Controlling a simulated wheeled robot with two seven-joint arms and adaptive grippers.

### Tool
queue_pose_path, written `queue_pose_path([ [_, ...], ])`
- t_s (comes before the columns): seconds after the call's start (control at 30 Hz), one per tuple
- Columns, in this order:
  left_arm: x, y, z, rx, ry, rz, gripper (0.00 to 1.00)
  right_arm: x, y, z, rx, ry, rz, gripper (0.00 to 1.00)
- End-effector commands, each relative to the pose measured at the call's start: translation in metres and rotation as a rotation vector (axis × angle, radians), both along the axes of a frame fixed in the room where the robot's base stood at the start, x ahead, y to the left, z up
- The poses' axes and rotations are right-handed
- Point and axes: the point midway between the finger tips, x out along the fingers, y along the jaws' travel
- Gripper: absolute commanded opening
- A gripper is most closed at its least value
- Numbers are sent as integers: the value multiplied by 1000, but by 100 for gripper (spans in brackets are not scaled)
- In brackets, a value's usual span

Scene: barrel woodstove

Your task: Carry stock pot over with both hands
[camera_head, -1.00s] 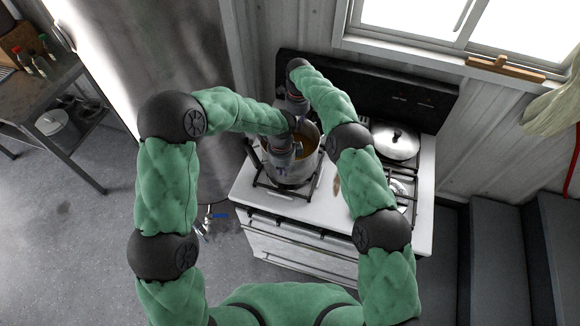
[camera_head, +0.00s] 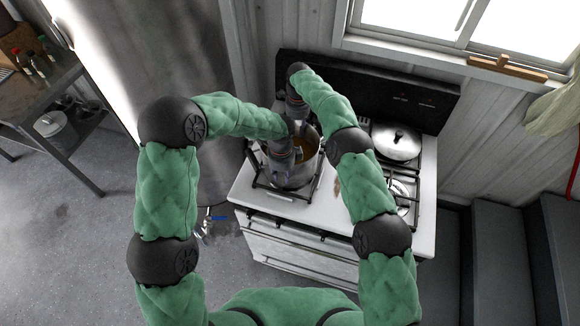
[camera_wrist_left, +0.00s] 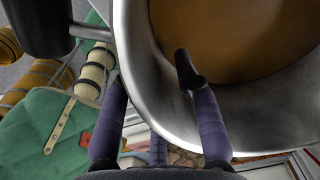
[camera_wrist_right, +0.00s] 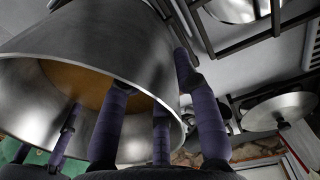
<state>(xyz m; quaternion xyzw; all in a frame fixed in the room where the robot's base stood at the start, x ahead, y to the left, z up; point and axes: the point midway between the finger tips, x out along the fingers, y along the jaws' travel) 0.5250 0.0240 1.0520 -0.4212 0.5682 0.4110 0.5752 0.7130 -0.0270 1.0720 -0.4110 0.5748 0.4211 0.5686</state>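The metal stock pot (camera_head: 294,181), with brown-orange contents, stands on the front-left burner of the white stove. My left gripper (camera_head: 280,160) is over the pot's near-left rim. In the left wrist view its fingers (camera_wrist_left: 150,76) are apart, one inside the pot (camera_wrist_left: 134,60) and one outside, with the rim between them. My right gripper (camera_head: 299,120) is at the far rim. In the right wrist view its fingers (camera_wrist_right: 153,72) are spread across the pot's rim (camera_wrist_right: 105,35). Firm contact with the wall cannot be made out. The arms hide part of the pot in the head view.
A lidded pan (camera_head: 396,142) stands on the stove's back-right burner. The white stove top (camera_head: 300,212) has a bare strip along its front. A dark table (camera_head: 35,95) with bottles stands at left. Dark steps (camera_head: 495,260) lie right of the stove.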

Motion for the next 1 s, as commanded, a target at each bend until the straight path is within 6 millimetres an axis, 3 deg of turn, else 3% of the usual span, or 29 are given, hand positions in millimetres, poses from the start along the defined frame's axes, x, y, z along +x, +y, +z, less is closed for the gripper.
queue_pose_path([
  [0.27, 1, 0, 11, -1, -4, 1, 31, -1, 0, -1, 0, 2, 1, 31],
  [0.7, -1, 0, 92, -2, -5, 0, 31, -1, 0, -1, 0, 3, 1, 31],
  [1.0, -2, 1, 119, 0, -1, 0, 31, -1, 0, 0, 0, 2, 1, 31],
])
